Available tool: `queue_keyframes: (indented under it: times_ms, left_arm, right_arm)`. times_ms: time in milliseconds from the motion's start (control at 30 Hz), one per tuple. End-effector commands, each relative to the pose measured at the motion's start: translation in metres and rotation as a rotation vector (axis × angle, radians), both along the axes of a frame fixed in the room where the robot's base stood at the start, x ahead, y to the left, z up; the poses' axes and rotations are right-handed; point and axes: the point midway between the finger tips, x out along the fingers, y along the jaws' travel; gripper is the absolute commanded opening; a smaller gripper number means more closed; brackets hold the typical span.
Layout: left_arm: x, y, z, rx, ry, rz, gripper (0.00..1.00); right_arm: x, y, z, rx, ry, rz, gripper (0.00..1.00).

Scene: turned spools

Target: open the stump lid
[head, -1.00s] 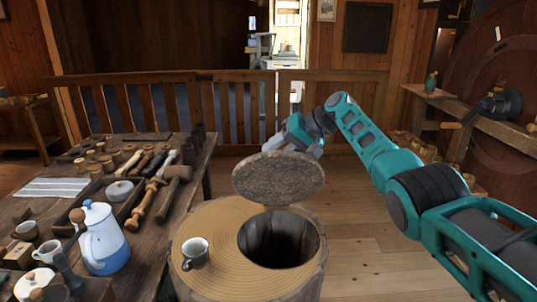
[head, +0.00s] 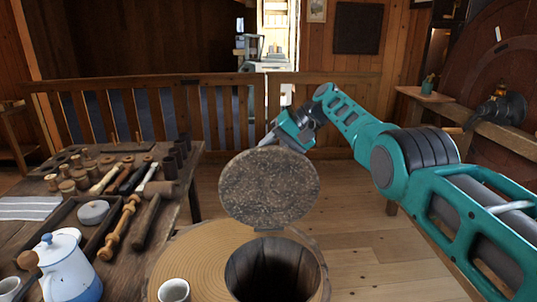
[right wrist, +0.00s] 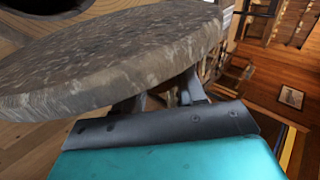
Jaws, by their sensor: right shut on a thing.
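The stump (head: 200,250) stands at the lower middle of the head view, with a dark round hollow (head: 272,272) in its top. Its round speckled lid (head: 268,188) is raised steeply behind the hollow, its lower edge close to the hollow's far rim. My right gripper (head: 272,140) is at the lid's upper far edge and shut on it; the fingertips are partly hidden behind the lid. In the right wrist view the lid (right wrist: 110,55) fills the upper left, and the fingers (right wrist: 165,95) reach to its edge. My left gripper is not in view.
A white mug (head: 174,291) sits on the stump top, left of the hollow. The workbench (head: 185,205) at left holds a blue-and-white pot (head: 68,272), turned tools and several spools. A wooden railing (head: 150,105) runs behind. The floor (head: 365,240) to the right is clear.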

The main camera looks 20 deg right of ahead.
Motion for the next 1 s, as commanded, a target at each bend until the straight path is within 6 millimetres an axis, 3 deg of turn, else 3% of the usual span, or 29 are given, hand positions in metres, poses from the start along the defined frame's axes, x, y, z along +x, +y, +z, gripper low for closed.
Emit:
queue_keyframes:
  times_ms: [167, 200, 367, 767, 1000]
  left_arm:
    - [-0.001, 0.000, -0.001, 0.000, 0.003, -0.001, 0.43]
    - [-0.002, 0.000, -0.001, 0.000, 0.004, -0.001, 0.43]
    - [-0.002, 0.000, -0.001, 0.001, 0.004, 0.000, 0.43]
    - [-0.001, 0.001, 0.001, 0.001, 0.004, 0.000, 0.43]
    - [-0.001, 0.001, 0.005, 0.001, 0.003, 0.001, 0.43]
  right_arm:
    - [-0.001, 0.002, -0.001, 0.003, 0.009, 0.002, 0.00]
    - [-0.001, 0.002, -0.001, 0.003, 0.009, 0.002, 0.41]
    - [-0.001, 0.001, -0.001, 0.001, 0.007, 0.003, 0.56]
    - [-0.001, -0.004, 0.003, 0.000, 0.003, 0.001, 0.58]
    - [-0.007, -0.025, 0.025, -0.001, -0.001, -0.002, 0.58]
